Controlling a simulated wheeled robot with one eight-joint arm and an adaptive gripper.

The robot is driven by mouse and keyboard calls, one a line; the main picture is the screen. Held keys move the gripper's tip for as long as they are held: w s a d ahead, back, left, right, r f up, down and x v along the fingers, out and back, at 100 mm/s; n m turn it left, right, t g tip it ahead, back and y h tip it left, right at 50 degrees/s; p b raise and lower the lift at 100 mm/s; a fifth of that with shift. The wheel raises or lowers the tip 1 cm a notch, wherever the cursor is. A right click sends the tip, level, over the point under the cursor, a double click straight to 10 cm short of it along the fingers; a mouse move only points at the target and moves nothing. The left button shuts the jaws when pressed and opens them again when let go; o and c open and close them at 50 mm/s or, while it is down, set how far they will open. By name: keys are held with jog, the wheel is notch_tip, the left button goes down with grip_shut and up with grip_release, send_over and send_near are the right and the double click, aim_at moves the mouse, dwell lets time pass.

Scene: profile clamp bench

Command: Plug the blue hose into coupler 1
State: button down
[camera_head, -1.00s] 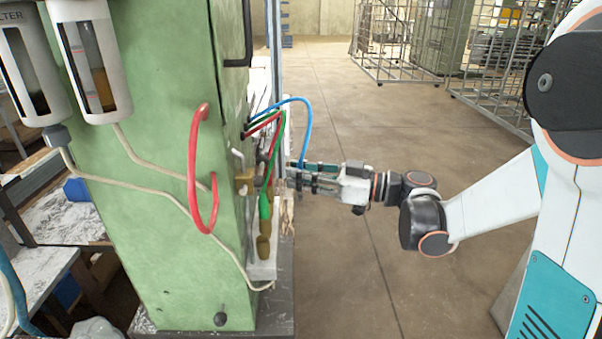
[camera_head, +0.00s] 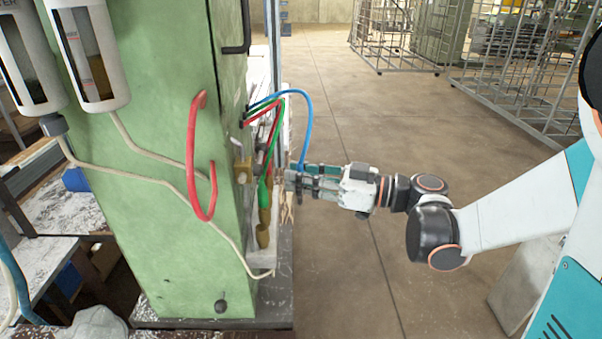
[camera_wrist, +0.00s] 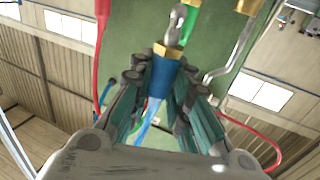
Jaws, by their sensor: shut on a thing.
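The blue hose (camera_head: 306,110) loops out from the green machine's side and down to my gripper (camera_head: 290,181). In the wrist view my gripper (camera_wrist: 165,78) is shut on the blue end fitting (camera_wrist: 163,76) of this hose. A brass collar (camera_wrist: 168,51) and a grey metal tip (camera_wrist: 176,24) point up and away from my fingers, towards the green machine face. Brass fittings show on the machine's side in the head view (camera_head: 243,171), and one is at the top of the wrist view (camera_wrist: 247,5). I cannot read any coupler number.
A green hose (camera_head: 266,188) hangs close beside my fingertips; it also shows in the wrist view (camera_wrist: 190,22). A red hose (camera_head: 193,150) loops on the green machine (camera_head: 150,130). Floor right of the machine is clear; wire cages (camera_head: 400,40) stand farther back.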

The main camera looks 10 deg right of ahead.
send_near(240, 193)
jog(key=shift+w+d+r, duration=0.1)
jog(key=shift+w+d, duration=0.25)
jog(key=shift+d, duration=0.3)
jog(key=shift+w+d, duration=0.35)
jog(key=shift+d, duration=0.3)
jog(key=shift+w+a, duration=0.25)
jog(key=shift+a, duration=1.05)
jog(key=shift+w+a, duration=0.25)
jog(key=shift+a, duration=1.05)
jog(key=shift+w+a, duration=0.3)
jog(key=shift+a, duration=1)
jog(key=shift+f+b, duration=0.95)
jog(key=shift+b, duration=0.1)
dwell(1.4)
